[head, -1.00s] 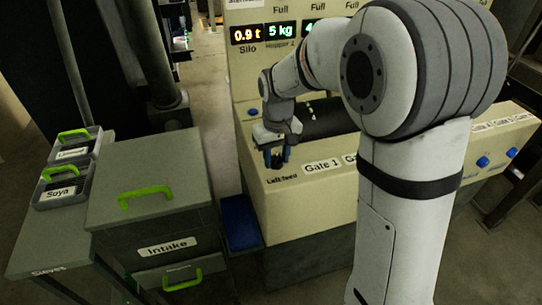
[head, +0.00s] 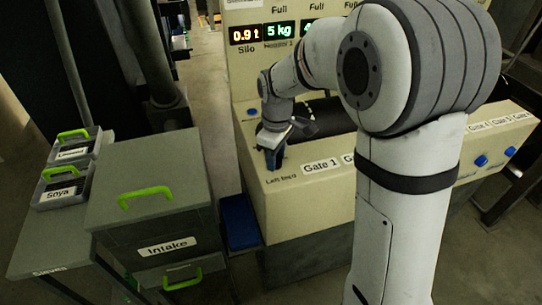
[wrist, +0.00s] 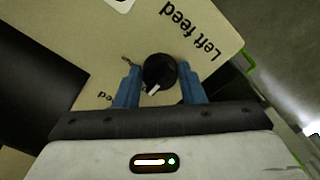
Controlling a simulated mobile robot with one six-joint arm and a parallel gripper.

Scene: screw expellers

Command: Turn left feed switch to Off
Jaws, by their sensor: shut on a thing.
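The left feed switch (wrist: 159,73) is a round black knob with a white pointer mark. In the wrist view the mark points down and slightly left, towards my gripper's body. The label "Left feed" (wrist: 202,40) is printed beside it, rotated in that view. My gripper (wrist: 159,82) has its two blue fingers on either side of the knob, shut on it. In the head view my gripper (head: 271,157) is at the panel's left end, just above the "Left feed" label (head: 281,181); the knob is hidden there. Small print near the knob is too unclear to read.
The cream panel (head: 300,205) carries gate labels and blue knobs (head: 481,160) to the right. Displays reading 0.9 t and 5 kg (head: 279,32) stand behind. A grey Intake cabinet (head: 160,220) and two labelled trays (head: 62,192) are at left. My arm hides part of the panel.

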